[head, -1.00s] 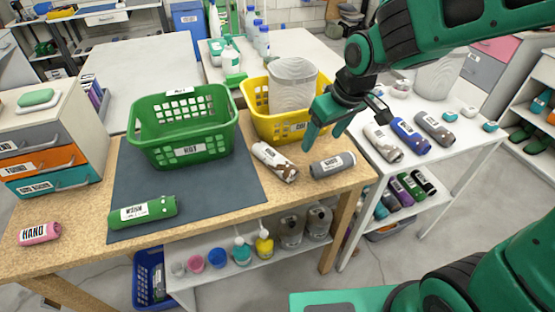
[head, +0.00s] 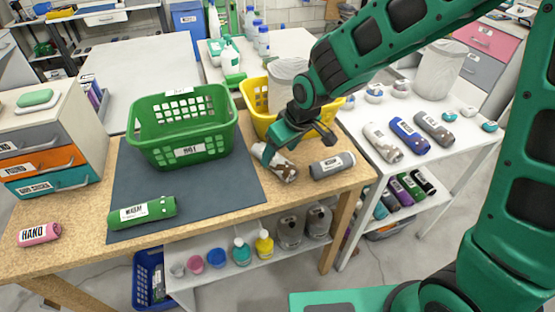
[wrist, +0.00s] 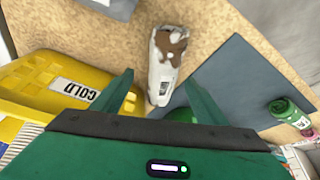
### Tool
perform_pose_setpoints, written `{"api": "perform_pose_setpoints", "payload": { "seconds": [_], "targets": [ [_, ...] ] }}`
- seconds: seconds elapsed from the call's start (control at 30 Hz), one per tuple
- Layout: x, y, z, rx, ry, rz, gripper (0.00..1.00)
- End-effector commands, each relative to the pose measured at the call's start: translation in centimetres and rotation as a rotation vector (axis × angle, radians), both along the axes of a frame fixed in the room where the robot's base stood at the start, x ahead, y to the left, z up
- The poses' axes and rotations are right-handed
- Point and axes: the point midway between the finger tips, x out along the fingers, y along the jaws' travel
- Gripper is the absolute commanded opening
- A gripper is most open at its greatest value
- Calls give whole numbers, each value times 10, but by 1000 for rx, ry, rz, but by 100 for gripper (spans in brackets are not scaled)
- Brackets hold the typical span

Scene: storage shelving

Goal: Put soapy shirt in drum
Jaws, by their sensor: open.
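No shirt is labelled as soapy that I can read. A green roll with white spots (head: 142,211) lies on the dark mat's front; it also shows in the wrist view (wrist: 290,112). A white roll with brown blotches (head: 277,164) lies right of the mat. My gripper (head: 293,148) is open above this white roll, which shows ahead between the fingers in the wrist view (wrist: 166,62). The fingers are not closed on it. I cannot identify the drum for sure; a pale cylinder (head: 287,82) stands at the yellow basket, partly hidden by my arm.
A green basket (head: 184,151) stands on the mat (head: 210,193). The yellow basket (wrist: 35,85) reads COLD. A grey roll (head: 332,166) and a pink roll (head: 39,234) lie on the wooden table. Several rolls lie on the white table at right.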

Motion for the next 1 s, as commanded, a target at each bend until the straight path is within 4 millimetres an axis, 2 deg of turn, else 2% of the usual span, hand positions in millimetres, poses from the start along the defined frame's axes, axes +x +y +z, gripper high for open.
{"api": "perform_pose_setpoints", "payload": {
  "seconds": [0.2, 0.53, 0.57, 0.73, 0.8, 1.0],
  "targets": [
    [8, 7, -23, -2, 2, 0, 67],
    [10, 8, -27, -1, -1, 0, 67],
    [10, 9, -27, -1, -1, 0, 62],
    [10, 9, -27, -1, -1, 0, 21],
    [10, 9, -27, -1, -1, 0, 14],
    [10, 9, -27, -1, -1, 0, 14]
  ]
}}
